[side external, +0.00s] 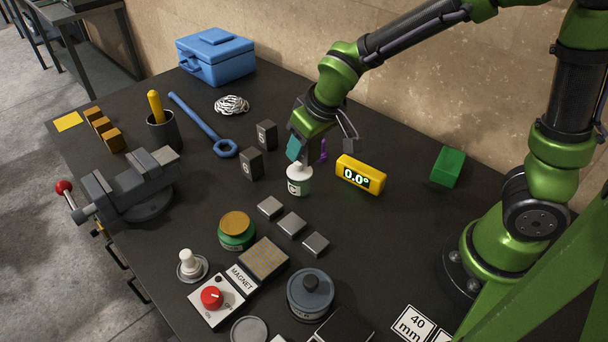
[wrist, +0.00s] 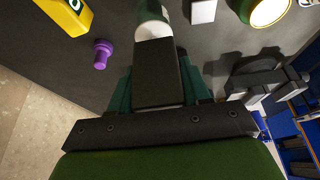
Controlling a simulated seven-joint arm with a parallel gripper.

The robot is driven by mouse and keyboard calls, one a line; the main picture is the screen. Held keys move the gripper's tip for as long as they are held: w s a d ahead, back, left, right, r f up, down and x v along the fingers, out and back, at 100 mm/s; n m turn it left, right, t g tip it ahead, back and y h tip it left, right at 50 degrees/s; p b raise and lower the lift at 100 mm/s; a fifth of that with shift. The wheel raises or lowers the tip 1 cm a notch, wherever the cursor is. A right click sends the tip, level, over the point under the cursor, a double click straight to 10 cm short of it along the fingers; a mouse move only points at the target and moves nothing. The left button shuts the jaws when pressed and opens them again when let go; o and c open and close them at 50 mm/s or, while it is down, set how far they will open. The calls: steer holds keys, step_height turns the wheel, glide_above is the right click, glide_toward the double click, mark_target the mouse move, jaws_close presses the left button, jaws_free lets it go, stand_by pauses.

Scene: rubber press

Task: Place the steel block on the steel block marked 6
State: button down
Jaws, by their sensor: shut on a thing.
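My gripper (side external: 297,160) points down at mid-table, its teal fingers closed. In the wrist view a dark steel block (wrist: 157,75) sits between the fingers; in the side view it is hidden, and I see no mark on it. Two dark upright blocks stand left of my gripper. The nearer steel block (side external: 250,164) carries a white mark that looks like 6 or 0. The farther one (side external: 266,135) carries a mark like 5 or S. My gripper is apart from both.
A white jar (side external: 299,181) marked C stands just below my gripper. A purple piece (side external: 323,150) and a yellow angle display (side external: 361,174) are to the right. Several small grey blocks (side external: 291,224) lie in front. A blue wrench (side external: 203,124) and vise (side external: 132,184) are left.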

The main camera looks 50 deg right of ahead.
glide_above(249, 151)
steer(key=shift+s+f, duration=0.1)
steer(key=shift+f, duration=2.25)
steer(key=shift+f, duration=0.1)
steer(key=c, duration=0.5)
jaws_free()
steer(key=shift+f, duration=0.2)
